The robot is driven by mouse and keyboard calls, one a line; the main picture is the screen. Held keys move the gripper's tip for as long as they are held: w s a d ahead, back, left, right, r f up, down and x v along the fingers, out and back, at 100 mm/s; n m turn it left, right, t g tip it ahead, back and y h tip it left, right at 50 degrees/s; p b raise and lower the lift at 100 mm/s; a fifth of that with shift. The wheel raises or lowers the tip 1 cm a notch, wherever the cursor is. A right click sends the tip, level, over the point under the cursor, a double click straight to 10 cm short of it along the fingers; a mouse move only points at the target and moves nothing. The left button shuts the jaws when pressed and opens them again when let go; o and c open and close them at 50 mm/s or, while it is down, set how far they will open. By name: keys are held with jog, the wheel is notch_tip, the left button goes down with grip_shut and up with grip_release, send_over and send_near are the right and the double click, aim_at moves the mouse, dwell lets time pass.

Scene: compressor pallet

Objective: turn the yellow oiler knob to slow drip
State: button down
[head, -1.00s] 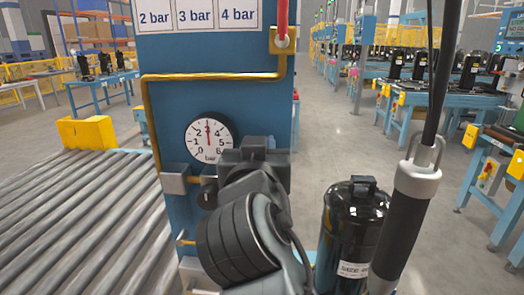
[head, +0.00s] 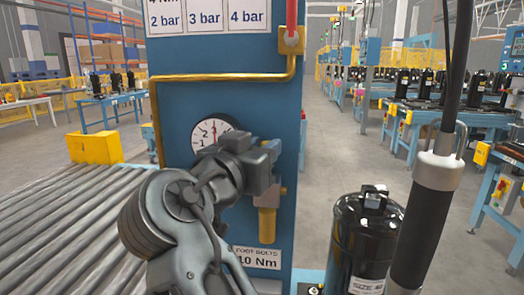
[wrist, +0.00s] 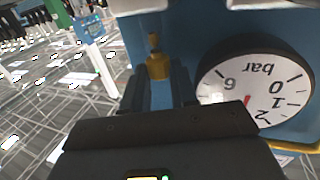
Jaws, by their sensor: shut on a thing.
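A yellow-amber oiler part (head: 267,222) hangs on the blue panel (head: 225,105), just below my gripper (head: 268,165) in the head view. In the wrist view, a yellow piece with a narrow tip (wrist: 157,66) shows at the end of my gripper (wrist: 158,85), between the fingers. The gripper is shut on the yellow oiler knob at the panel front. The gripping spot itself is mostly hidden by my gripper. The dial gauge (head: 208,130) is partly covered by my arm; the wrist view shows it upside down, close beside the fingers (wrist: 262,85).
A yellow pipe (head: 210,78) runs across the panel above. A roller conveyor (head: 70,220) lies to the left. A black compressor (head: 367,235) and a hanging black tool (head: 428,205) stand close on the right. A torque label (head: 255,257) is below the oiler.

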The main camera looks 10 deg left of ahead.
jog(key=c, duration=0.9)
grip_release()
jog(key=shift+r, duration=0.15)
